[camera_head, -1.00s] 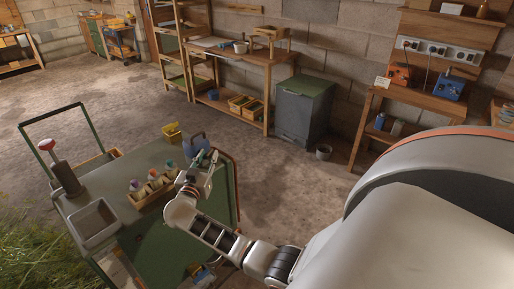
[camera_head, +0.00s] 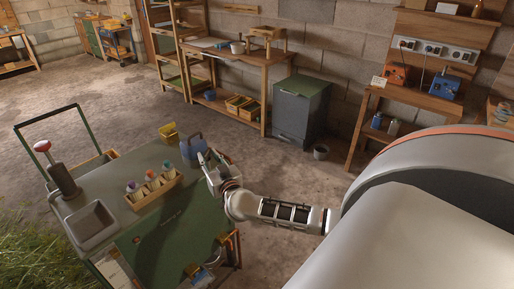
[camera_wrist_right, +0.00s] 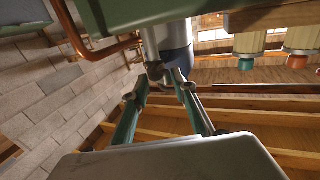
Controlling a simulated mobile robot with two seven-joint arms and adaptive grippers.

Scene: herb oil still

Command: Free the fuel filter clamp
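My right gripper (camera_head: 208,156) is at the right far corner of the green-topped cart (camera_head: 174,222), close to a blue jug-like container (camera_head: 192,146). In the right wrist view its two green fingers (camera_wrist_right: 167,76) lean toward each other, with a narrow gap between the tips. A grey cylinder (camera_wrist_right: 153,38) and a blue rounded body (camera_wrist_right: 178,60) are at or just beyond the tips; I cannot tell whether they touch. I cannot make out a fuel filter clamp for certain. My left gripper is not in view.
A copper pipe (camera_wrist_right: 68,30) runs near the fingers in the wrist view. Open floor lies between.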

